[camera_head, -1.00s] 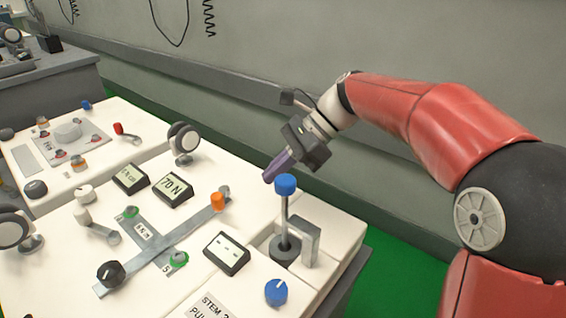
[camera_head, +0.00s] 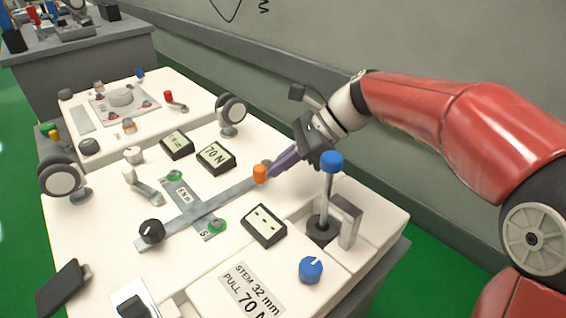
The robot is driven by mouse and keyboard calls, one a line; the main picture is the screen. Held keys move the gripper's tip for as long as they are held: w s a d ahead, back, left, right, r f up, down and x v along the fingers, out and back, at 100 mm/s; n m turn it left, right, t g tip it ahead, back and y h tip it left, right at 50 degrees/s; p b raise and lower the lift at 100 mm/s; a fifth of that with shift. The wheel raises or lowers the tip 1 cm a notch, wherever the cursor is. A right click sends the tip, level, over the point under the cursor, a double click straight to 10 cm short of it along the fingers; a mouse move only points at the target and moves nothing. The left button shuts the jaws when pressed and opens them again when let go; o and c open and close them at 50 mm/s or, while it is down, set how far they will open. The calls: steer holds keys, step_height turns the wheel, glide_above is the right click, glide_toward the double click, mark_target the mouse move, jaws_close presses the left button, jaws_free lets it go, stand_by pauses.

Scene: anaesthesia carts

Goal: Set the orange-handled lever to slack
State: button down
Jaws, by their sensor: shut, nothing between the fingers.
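The orange handle (camera_head: 260,174) stands upright at the far right end of a long grey bar (camera_head: 235,192) on the white cart top. A crossing grey plate (camera_head: 190,201) carries small labels too small to read fully and a green ring at each end. My gripper (camera_head: 272,170), with purple fingers, is shut and empty. Its tips are right beside the orange handle on its right; I cannot tell whether they touch it. The black knob (camera_head: 151,231) is at the near left end of the bar.
A tall blue-topped stem (camera_head: 332,162) stands close to the right of my gripper, beside a grey bracket (camera_head: 350,222). A blue knob (camera_head: 311,269) is at the front. The wall (camera_head: 420,60) is behind.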

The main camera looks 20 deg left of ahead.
mark_target(254, 168)
steer(key=shift+s+a+m+t+p, duration=0.2)
steer(key=shift+s+m+t+p, duration=0.1)
steer(key=shift+m+t, duration=0.15)
steer(key=shift+s+a+r+m+t+y+p, duration=0.1)
steer(key=shift+s+a+m+t+y+p, duration=0.15)
steer(key=shift+m+t+p, duration=0.2)
steer(key=shift+s+a+r+m+t+y+p, duration=0.1)
steer(key=shift+a+m+t+y+p, duration=0.15)
steer(key=shift+m, duration=0.25)
steer(key=p, duration=0.1)
steer(key=a+p, duration=0.1)
steer(key=p, duration=0.1)
steer(key=shift+s+a, duration=0.25)
steer(key=shift+s, duration=0.15)
steer(key=shift+s+a+f+p, duration=0.15)
steer(key=shift+a+p, duration=0.6)
steer(key=shift+p, duration=0.25)
steer(key=shift+a, duration=0.1)
step_height(254, 168, up, 20)
steer(key=p, duration=0.3)
